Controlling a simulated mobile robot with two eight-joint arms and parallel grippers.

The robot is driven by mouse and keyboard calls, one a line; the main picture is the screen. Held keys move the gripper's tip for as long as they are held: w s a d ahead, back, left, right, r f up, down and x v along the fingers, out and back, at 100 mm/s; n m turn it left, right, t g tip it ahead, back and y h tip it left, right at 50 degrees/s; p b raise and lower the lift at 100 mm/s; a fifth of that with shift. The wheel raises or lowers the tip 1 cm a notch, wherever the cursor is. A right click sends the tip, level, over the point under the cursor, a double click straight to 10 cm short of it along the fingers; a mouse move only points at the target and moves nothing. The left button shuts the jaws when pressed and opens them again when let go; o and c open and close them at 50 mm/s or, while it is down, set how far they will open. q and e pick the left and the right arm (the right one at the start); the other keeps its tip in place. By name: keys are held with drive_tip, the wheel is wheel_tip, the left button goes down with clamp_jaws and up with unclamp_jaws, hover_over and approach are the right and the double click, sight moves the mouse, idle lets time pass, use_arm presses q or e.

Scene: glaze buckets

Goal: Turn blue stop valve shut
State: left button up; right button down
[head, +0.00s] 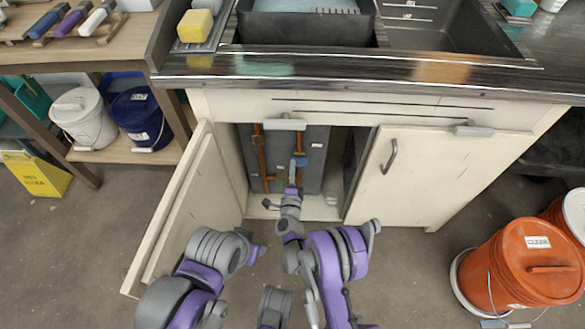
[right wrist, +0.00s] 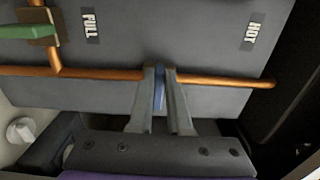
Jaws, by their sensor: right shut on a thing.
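The blue stop valve (head: 300,160) is on the right-hand copper pipe inside the open cabinet under the sink. In the right wrist view its blue handle (right wrist: 159,88) shows as a narrow strip between the fingers and appears to lie across the copper pipe (right wrist: 225,80). My right gripper (head: 294,178) reaches into the cabinet and is shut on this handle; its fingers (right wrist: 161,95) also show in the wrist view. The fingers hide part of the valve body.
The left cabinet door (head: 182,215) stands open beside my arms; the right door (head: 425,175) is closed.

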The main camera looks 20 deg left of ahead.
drive_tip(key=shift+n, duration=0.3)
drive_tip(key=c, duration=0.9)
unclamp_jaws()
drive_tip(key=shift+o, duration=0.2)
drive_tip(key=shift+s+f, duration=0.1)
